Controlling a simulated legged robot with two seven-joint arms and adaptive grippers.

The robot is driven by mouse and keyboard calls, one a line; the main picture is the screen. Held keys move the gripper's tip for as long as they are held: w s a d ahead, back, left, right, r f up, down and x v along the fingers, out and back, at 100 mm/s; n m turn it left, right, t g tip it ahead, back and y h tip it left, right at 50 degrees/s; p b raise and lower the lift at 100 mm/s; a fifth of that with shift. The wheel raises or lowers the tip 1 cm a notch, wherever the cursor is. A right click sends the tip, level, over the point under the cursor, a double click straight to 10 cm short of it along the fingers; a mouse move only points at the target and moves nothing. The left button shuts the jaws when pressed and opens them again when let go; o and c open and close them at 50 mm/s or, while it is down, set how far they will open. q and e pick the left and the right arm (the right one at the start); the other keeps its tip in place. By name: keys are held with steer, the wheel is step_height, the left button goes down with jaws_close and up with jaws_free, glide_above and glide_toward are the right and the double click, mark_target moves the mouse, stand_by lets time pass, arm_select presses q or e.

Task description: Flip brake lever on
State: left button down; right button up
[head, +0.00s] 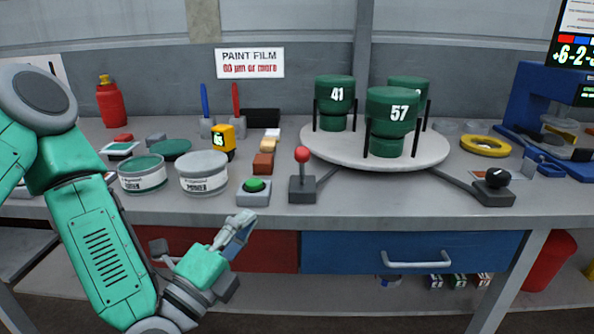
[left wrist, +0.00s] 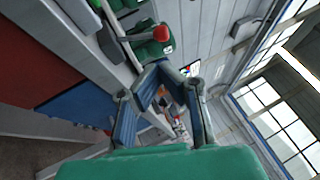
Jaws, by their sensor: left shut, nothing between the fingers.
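A lever with a red ball knob (head: 302,155) stands upright on a dark grey base at the front of the bench. A second lever with a black knob (head: 497,178) sits on a grey base at the right, joined by a bar to the round turntable (head: 430,157). I cannot tell which one is the brake lever. My left gripper (head: 243,222) is shut and empty, in front of the bench edge, below and left of the red-knobbed lever. In the left wrist view the red knob (left wrist: 161,33) shows beyond the fingertips, apart from them. My right gripper is not in view.
Green numbered cylinders (head: 391,112) stand on the turntable. A green push button (head: 254,191) sits left of the red-knobbed lever, with paint tins (head: 203,178) farther left. A blue drawer (head: 400,254) is under the bench top. Free room lies before the bench edge.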

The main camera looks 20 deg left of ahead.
arm_select(q)
steer(key=a, duration=0.1)
steer(key=b, duration=0.4)
glide_toward(300, 159)
steer(key=x, duration=0.7)
steer(key=shift+d+f+b, duration=0.2)
steer(key=shift+b, duration=0.15)
steer(key=shift+w+d+r, duration=0.1)
steer(key=shift+w, duration=0.2)
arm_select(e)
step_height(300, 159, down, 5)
arm_select(q)
steer(key=shift+w+a, duration=0.2)
steer(key=shift+a+r, duration=0.1)
steer(key=shift+r, duration=0.05)
steer(key=shift+w+r+p, duration=0.15)
steer(key=shift+p, duration=0.35)
steer(key=w+a+r+n+g+y+p, duration=0.1)
steer(key=w+g+p, duration=0.7)
steer(key=p, duration=1.1)
steer(key=shift+w+a+r+n, duration=0.4)
steer(key=shift+a+r+n, duration=0.4)
steer(key=shift+n, duration=0.7)
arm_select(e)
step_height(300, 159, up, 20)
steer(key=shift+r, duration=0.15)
